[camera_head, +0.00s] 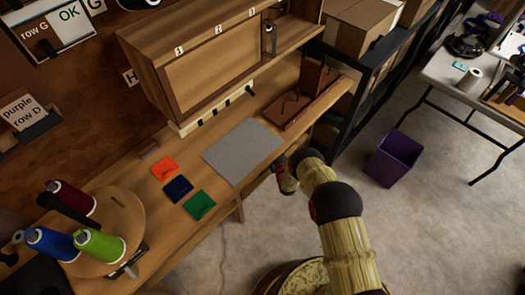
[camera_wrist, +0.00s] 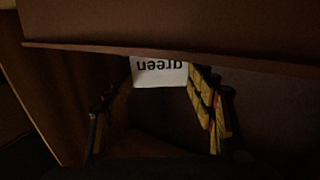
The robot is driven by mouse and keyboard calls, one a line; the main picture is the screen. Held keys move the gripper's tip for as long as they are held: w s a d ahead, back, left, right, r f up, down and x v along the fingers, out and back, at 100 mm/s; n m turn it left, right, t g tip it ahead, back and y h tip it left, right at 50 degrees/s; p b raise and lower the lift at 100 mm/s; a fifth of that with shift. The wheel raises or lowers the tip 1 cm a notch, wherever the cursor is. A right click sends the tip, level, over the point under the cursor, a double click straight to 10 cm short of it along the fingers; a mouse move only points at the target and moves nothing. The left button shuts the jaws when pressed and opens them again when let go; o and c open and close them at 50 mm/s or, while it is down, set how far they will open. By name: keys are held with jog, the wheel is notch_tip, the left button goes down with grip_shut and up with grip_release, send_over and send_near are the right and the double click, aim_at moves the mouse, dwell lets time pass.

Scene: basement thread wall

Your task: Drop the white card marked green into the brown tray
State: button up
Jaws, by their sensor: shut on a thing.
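In the wrist view, the white card (camera_wrist: 160,74) shows the word "green" upside down. My gripper (camera_wrist: 161,82) is shut on it, with one finger at each side edge. The card's far edge reaches a brown rim (camera_wrist: 240,59) that crosses the view; whether they touch is unclear. I cannot tell whether this rim belongs to the brown tray. In the head view, my arm reaches to the bench's front edge, and the gripper and card are hidden.
Thread spools (camera_head: 98,245) stand at left. A purple bin (camera_head: 394,158) is on the floor. The wrist view is dark.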

jog(key=shift+f, duration=0.35)
jog(key=o, duration=0.8)
jog(key=shift+o, duration=0.4)
jog(key=v, duration=1.2)
